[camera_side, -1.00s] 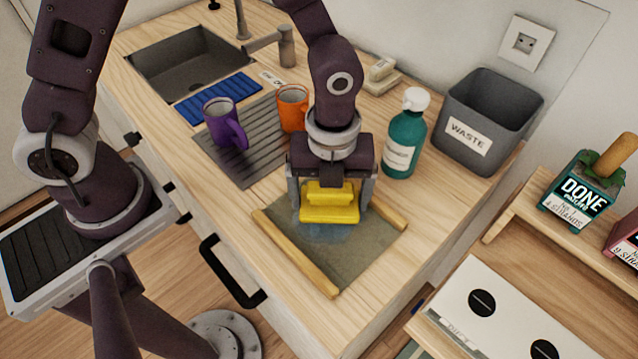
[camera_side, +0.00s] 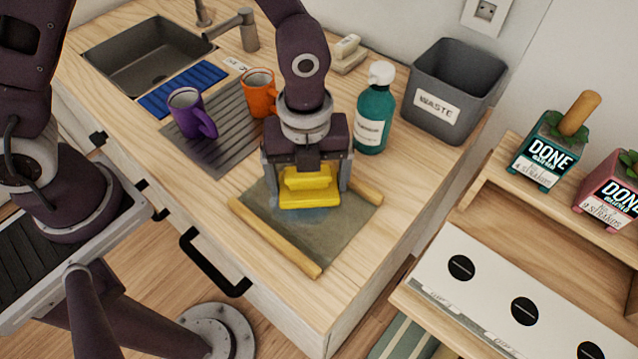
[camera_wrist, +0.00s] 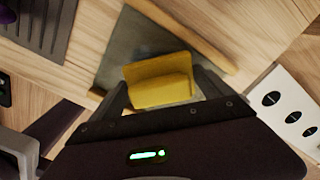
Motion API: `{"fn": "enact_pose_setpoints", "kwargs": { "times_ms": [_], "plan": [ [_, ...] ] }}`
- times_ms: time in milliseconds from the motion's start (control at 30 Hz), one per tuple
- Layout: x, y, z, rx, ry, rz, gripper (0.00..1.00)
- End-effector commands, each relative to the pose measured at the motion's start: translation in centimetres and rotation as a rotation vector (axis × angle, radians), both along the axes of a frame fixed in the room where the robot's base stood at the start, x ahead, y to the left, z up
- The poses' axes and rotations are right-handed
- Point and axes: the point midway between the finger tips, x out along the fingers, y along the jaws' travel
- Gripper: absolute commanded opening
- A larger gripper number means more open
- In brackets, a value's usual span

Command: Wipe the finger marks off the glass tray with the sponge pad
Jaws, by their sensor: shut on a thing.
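The glass tray (camera_side: 330,243) lies on the wooden counter and has wooden bars along two opposite sides. It also shows in the wrist view (camera_wrist: 125,50). A faint bluish smudge (camera_side: 300,215) shows on its surface, just in front of the sponge. My gripper (camera_side: 308,180) is shut on the yellow sponge pad (camera_side: 309,196), over the back half of the tray. The sponge also shows between the fingers in the wrist view (camera_wrist: 160,88). I cannot tell whether its underside touches the glass. The glass beneath the sponge is hidden.
A grey waste bin (camera_side: 480,85) is farther back. A purple mug (camera_side: 188,122) and an orange mug (camera_side: 258,98) stand on a drainer (camera_side: 205,157). The counter's front edge is near the tray.

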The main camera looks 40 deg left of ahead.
Motion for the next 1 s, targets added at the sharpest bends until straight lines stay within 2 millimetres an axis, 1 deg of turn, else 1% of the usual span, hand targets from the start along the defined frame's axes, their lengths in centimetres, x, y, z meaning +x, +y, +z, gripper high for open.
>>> {"fn": "enact_pose_setpoints", "kwargs": {
  "times_ms": [700,767,800,833,1000],
  "plan": [
    [0.0,6.5,0.0,0.0,0.0,0.002,0.58],
    [0.0,6.5,0.5,-0.002,-0.002,0.001,0.58],
    [-0.1,6.5,-0.6,0.0,0.007,-0.002,0.58],
    [0.1,6.5,0.1,-0.002,-0.001,0.0,0.58],
    [0.1,6.5,1.8,-0.002,-0.004,0.0,0.58]
  ]
}}
